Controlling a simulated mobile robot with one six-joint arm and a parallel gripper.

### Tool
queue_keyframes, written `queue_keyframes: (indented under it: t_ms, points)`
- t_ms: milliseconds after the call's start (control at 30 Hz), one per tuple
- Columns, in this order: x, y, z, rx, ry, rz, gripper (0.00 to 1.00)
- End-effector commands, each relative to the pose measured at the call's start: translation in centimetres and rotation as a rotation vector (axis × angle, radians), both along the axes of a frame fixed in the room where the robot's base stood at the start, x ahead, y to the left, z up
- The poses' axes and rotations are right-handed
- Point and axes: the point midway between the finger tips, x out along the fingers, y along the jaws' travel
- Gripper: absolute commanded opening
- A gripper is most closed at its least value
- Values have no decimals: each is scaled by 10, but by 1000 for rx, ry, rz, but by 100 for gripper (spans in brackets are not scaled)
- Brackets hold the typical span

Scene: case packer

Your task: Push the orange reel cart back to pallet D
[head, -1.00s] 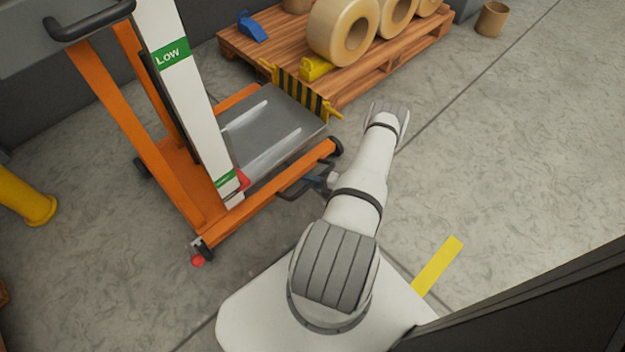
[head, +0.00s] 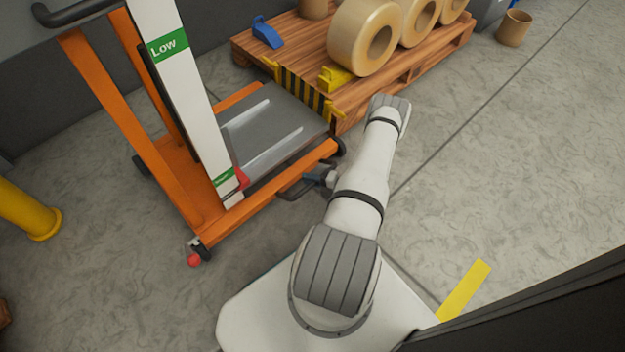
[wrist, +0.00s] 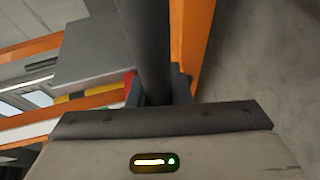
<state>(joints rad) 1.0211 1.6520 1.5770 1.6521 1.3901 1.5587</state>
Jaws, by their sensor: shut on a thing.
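The orange reel cart (head: 180,178) stands at left in the head view, with a white mast, a "Low" label and a grey platform (head: 270,130). A black-and-yellow striped plate (head: 300,92) stands between the platform and a wooden pallet (head: 400,85). I cannot tell if cart and pallet touch. No letter shows on the pallet. My gripper (head: 320,178) is at the cart's near right side, partly hidden by my arm. In the wrist view my gripper (wrist: 158,98) is shut around a dark bar (wrist: 148,45), the cart's black side handle (head: 297,190).
Several tan reels (head: 362,38), a blue block (head: 267,32) and a yellow block (head: 336,78) are on the pallet. A brown tub (head: 514,28) stands at upper right. A yellow post (head: 28,208) is at left. Yellow floor tape (head: 464,290) lies at lower right. Floor right of my arm is clear.

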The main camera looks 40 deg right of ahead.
Motion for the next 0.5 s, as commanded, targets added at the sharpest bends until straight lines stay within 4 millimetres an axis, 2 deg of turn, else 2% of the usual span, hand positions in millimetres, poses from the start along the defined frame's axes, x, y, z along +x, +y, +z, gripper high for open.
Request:
queue_keyframes:
  t_ms: [100, 133, 300, 367, 500]
  points:
    - [3, 0, 0, -4, -2, 3, 0]
    - [3, 0, 0, -4, -2, 3, 20]
    - [1, -1, 1, -2, -3, 1, 34]
    - [1, -1, 1, -2, -3, 0, 39]
    - [0, -1, 1, -1, -3, 0, 40]
